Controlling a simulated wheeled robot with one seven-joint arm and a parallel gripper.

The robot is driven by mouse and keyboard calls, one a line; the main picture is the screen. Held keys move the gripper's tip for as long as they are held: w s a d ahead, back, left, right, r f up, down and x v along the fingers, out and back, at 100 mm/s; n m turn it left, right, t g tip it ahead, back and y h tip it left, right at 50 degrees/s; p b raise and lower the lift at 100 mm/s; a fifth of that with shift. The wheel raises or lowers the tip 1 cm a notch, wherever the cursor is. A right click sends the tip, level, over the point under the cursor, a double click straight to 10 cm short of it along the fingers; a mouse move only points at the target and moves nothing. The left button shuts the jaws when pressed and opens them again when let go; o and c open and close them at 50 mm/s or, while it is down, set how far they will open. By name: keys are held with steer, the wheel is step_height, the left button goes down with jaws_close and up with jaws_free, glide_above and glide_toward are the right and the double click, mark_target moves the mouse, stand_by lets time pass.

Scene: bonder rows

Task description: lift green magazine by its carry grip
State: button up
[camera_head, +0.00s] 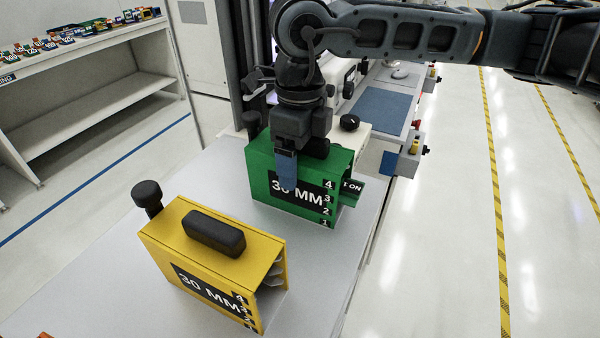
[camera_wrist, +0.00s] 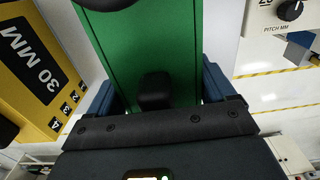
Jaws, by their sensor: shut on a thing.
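The green magazine (camera_head: 262,172) stands upright on the grey bench top, behind the yellow one; I see no clear gap under it. Its front label reads 30 MM. My gripper (camera_head: 290,165) points down over it, with one blue finger against the labelled front face. In the wrist view my gripper (camera_wrist: 157,88) has its blue fingers on either side of the green body (camera_wrist: 150,35), shut across its width. The black carry grip (camera_wrist: 155,90) shows between the fingers, near the palm.
A yellow magazine (camera_head: 262,262) with a black grip (camera_head: 214,233) and a black knob (camera_head: 147,193) stands close in front on the bench (camera_head: 110,285). A machine with a blue panel (camera_head: 383,107) is behind. A shelf (camera_head: 90,100) with small coloured items stands at left.

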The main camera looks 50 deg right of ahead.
steer(key=shift+r, duration=0.15)
steer(key=shift+r+b, duration=0.45)
steer(key=shift+r, duration=0.8)
steer(key=s+d+r+b, duration=0.3)
steer(key=s+d+r, duration=0.5)
steer(key=shift+d+r, duration=0.15)
steer(key=shift+d, duration=0.2)
